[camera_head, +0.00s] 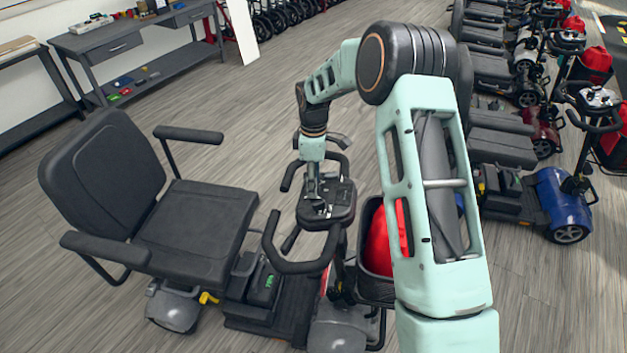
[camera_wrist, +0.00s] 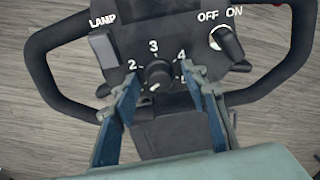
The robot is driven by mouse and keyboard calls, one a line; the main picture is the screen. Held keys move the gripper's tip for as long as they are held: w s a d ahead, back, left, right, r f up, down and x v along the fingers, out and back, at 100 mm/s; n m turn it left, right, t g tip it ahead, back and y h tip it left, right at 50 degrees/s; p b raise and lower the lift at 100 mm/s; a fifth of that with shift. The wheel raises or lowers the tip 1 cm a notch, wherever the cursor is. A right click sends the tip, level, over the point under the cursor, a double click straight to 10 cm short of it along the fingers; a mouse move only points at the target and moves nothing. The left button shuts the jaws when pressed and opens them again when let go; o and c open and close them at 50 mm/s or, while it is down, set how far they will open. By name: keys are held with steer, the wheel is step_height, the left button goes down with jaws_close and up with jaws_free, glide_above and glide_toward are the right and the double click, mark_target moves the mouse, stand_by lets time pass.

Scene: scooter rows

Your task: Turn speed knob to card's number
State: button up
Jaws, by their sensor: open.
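The speed knob (camera_wrist: 158,76) is a small black dial on the scooter's dark control panel (camera_wrist: 195,40) in the wrist view. The numbers 2, 3 and 4 show around it; another number at the right is mostly hidden by a finger. I cannot tell which number the knob points to. My gripper (camera_wrist: 160,73) is open, its two blue-padded fingers on either side of the knob, with a gap to each side visible. In the head view my gripper (camera_head: 312,192) is over the panel (camera_head: 340,208). I cannot make out a card with a number.
An ON/OFF key switch (camera_wrist: 226,42) is right of the knob and a LAMP switch (camera_wrist: 103,49) left. Black handlebars loop around the panel. The scooter seat (camera_head: 190,220) is at the left; a basket with a red bag (camera_head: 378,245) is close to my arm. More scooters stand right.

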steer(key=shift+c, duration=0.6)
jaws_close()
steer(key=shift+m+b, duration=0.3)
steer(key=shift+f+m+b, duration=0.15)
steer(key=shift+m+b, duration=0.65)
steer(key=shift+b, duration=0.05)
steer(key=m+t+b, duration=0.1)
steer(key=m+b, duration=0.1)
steer(key=m, duration=0.1)
steer(key=shift+a+b, duration=0.1)
steer(key=shift+b, duration=0.2)
steer(key=m+b, duration=0.1)
steer(key=m, duration=0.2)
steer(key=shift+s+m+h+b, duration=0.1)
steer(key=shift+m+h+b, duration=0.2)
steer(key=shift+m+b, duration=0.65)
steer(key=shift+m, duration=0.85)
steer(key=shift+r, duration=0.2)
